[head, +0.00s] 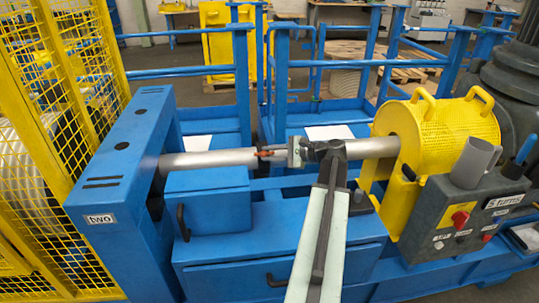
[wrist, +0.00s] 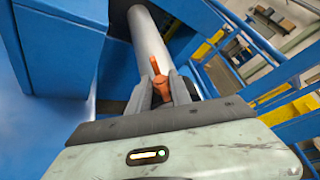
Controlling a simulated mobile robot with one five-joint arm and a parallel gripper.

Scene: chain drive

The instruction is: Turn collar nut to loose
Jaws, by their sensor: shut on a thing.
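A grey shaft (head: 210,160) runs level across the blue machine; it also shows in the wrist view (wrist: 148,38). A small orange-brown piece, which I take to be the collar nut (head: 264,152), is at the shaft's middle. In the wrist view the nut (wrist: 157,68) stands between the two grey fingers of my gripper (wrist: 163,90), with one arm sticking up past them. My gripper (head: 275,153) is shut on it, coming from the right in the head view. The nut's lower part and the collar are mostly hidden by the fingers.
A yellow perforated guard (head: 440,130) covers the right end. A grey control box (head: 465,215) stands at right. Blue rails (head: 330,62) run behind, and a yellow mesh cage (head: 70,60) is at left.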

